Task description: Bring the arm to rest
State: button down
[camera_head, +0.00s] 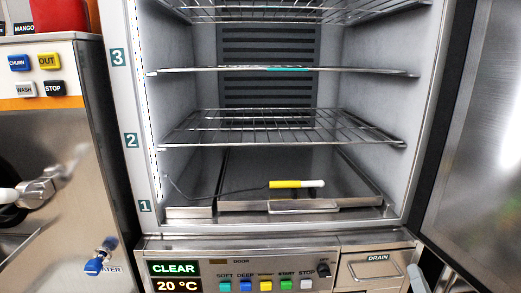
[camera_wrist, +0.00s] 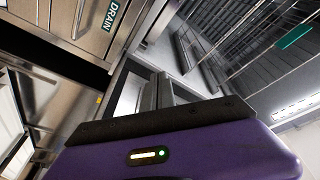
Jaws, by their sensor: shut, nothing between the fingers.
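My gripper (camera_wrist: 154,90) shows in the wrist view, beyond its purple housing with a black edge. Its grey fingers are shut and hold nothing. The freezer cabinet's wire racks show behind it at the upper right of that view, tilted by the camera's angle. My arm and gripper are not in the head view. I cannot tell from the wrist view how far the fingers are from the racks.
The freezer cabinet (camera_head: 190,100) is open, its door (camera_head: 480,150) swung to the right. A yellow-and-white probe (camera_head: 296,184) with a dark cable lies at the bottom level. The control panel (camera_head: 240,275) reads CLEAR, 20 °C. A steel machine (camera_head: 60,135) with a blue tap (camera_head: 97,262) stands left.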

jog(key=s+a+f+n+g+y, duration=0.1)
jog(key=s+a+n, duration=0.2)
jog(key=s, duration=1)
jog(key=s+a+f+n+g+y+p, duration=0.1)
jog(key=s+a+n, duration=0.3)
jog(key=s, duration=0.9)
jog(key=s+a+f+n+g+y+p, duration=0.1)
jog(key=s+a, duration=0.5)
jog(key=s, duration=0.7)
notch_tip(320, 180, down, 2)
jog(key=n+g, duration=0.1)
jog(key=n, duration=0.1)
jog(key=shift+s+a+f+n+g, duration=0.25)
jog(key=shift+s+a+n+g, duration=0.05)
jog(key=shift+s+a, duration=0.05)
